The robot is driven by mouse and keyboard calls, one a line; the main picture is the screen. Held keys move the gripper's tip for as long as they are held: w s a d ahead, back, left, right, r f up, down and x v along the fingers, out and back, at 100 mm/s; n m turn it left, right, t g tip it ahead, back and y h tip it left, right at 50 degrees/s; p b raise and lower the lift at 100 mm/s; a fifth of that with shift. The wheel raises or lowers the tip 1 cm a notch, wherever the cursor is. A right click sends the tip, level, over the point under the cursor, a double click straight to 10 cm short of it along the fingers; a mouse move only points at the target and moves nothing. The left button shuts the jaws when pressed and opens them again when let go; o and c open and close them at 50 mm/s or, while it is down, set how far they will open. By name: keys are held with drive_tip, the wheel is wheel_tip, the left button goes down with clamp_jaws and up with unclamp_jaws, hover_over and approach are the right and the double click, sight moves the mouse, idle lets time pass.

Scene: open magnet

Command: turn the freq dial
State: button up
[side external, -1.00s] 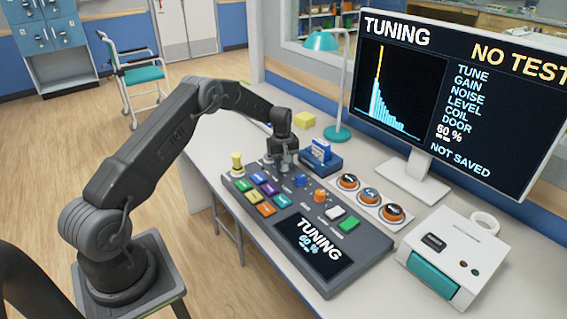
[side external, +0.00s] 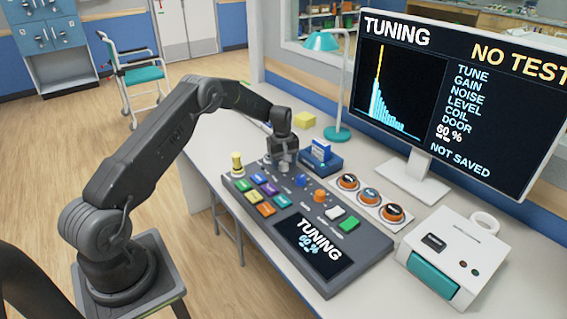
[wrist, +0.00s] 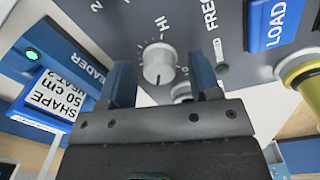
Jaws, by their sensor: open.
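In the wrist view a pale grey round dial (wrist: 158,65) stands on the dark panel, with HI printed beside it. The word FREQ (wrist: 210,14) is printed to its right. My gripper (wrist: 163,72) is open, its two blue fingers to the left and right of this dial in the picture. I cannot tell whether they touch it. A second pale knob (wrist: 182,91) is partly hidden by the gripper body. In the side view my gripper (side external: 281,163) is at the far end of the console (side external: 375,254) and hides part of it.
A blue reader box (side external: 322,163) with a card stands close beside my gripper. The console carries several coloured buttons, a yellow-topped lever (side external: 237,162), a blue knob (side external: 301,180) and an orange knob (side external: 320,196). The monitor (side external: 450,90) stands behind.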

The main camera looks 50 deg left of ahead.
sight(282, 163)
wheel_tip(282, 163, up, 14)
drive_tip(key=shift+s+f, duration=0.25)
idle(0.3)
drive_tip(key=s+d+r+m+t, duration=0.1)
drive_tip(key=s+d+r+m, duration=0.3)
drive_tip(key=s+d+r, duration=0.35)
drive_tip(key=s+d+r+m+t, duration=0.25)
drive_tip(key=s+d+r, duration=0.25)
drive_tip(key=d+r, duration=0.45)
drive_tip(key=s+d+m+t, duration=0.1)
drive_tip(key=s+d+m, duration=0.3)
drive_tip(key=s, duration=0.6)
drive_tip(key=s+d+f+m, duration=0.1)
drive_tip(key=s+d+m, duration=0.3)
drive_tip(key=s, duration=0.6)
drive_tip(key=shift+s+d+f+t, duration=0.3)
drive_tip(key=shift+s+d+t, duration=0.1)
drive_tip(key=shift+d, duration=0.2)
drive_tip(key=shift+w, duration=0.1)
